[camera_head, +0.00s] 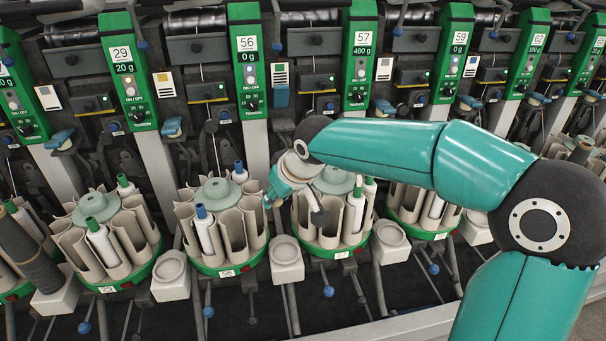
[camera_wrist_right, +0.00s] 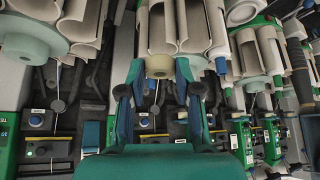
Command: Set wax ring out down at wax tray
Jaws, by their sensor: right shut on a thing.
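My right gripper (camera_wrist_right: 160,82) is shut on a small cream wax ring (camera_wrist_right: 160,66), held between its fingertips in the wrist view. In the head view the right gripper (camera_head: 274,192) hangs in front of the machine, beside a round green-based carousel of pale tubes. The ring cannot be made out there. A pale block with a round recess (camera_head: 286,252), which looks like a wax tray, sits below the gripper, between two carousels. Similar blocks stand to the left (camera_head: 171,272) and right (camera_head: 390,240). I cannot tell which is the task's tray. My left gripper is not in view.
A carousel (camera_head: 227,268) with a blue-tipped spool stands left of the gripper, and another carousel (camera_head: 330,252) stands right, close to my wrist. Green control panels (camera_head: 248,60) line the back. Thin rods with blue knobs (camera_head: 328,291) stick out in front.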

